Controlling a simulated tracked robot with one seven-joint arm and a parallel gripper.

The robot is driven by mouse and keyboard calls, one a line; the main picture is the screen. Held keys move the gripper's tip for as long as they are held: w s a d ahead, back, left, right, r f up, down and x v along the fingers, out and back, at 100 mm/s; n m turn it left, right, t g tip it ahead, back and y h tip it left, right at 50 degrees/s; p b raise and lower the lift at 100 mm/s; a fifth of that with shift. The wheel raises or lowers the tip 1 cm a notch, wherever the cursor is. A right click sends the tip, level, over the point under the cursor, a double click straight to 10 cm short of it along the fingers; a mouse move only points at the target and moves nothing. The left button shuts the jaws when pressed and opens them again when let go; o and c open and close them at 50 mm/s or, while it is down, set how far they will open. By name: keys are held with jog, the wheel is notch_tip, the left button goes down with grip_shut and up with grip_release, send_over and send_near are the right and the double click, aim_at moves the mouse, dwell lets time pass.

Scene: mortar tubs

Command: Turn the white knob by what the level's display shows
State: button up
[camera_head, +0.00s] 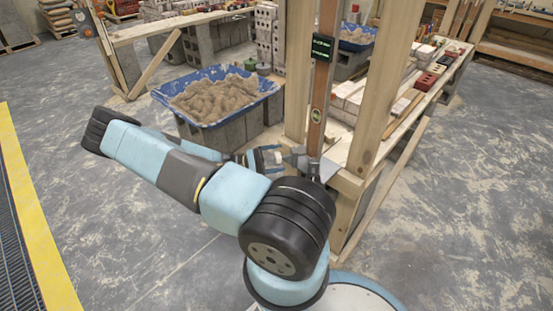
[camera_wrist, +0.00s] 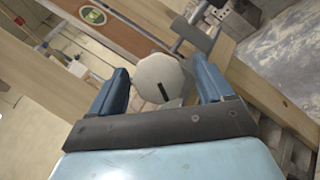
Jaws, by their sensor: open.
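The white knob (camera_wrist: 158,80) is a round, pale disc with a dark mark near its lower edge. In the wrist view it sits between the two blue fingers of my gripper (camera_wrist: 160,88), which are open with a gap on both sides. The level (camera_head: 318,92) is a brown upright bar between wooden posts in the head view. Its dark display (camera_head: 322,46) shows greenish characters too small to read. A green vial (camera_head: 316,116) sits lower on the bar; a green vial also shows in the wrist view (camera_wrist: 93,16).
Wooden posts (camera_head: 382,90) stand close around the level. A blue tub (camera_head: 215,95) of sandy mortar rests on grey blocks to the left. A bench (camera_head: 420,95) with bricks and tools is at right. The floor (camera_head: 470,200) at lower right is clear.

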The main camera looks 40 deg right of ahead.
jog(key=v, duration=1.4)
jog(key=s+r+n+t+h, duration=0.1)
jog(key=s+r+n+t, duration=0.4)
jog(key=n, duration=0.7)
jog(key=shift+t, duration=0.6)
jog(key=x, duration=0.8)
jog(key=f+x, duration=0.1)
jog(key=x, duration=0.3)
jog(key=shift+w+d, duration=0.1)
jog(key=shift+d, duration=0.1)
jog(key=c, duration=1)
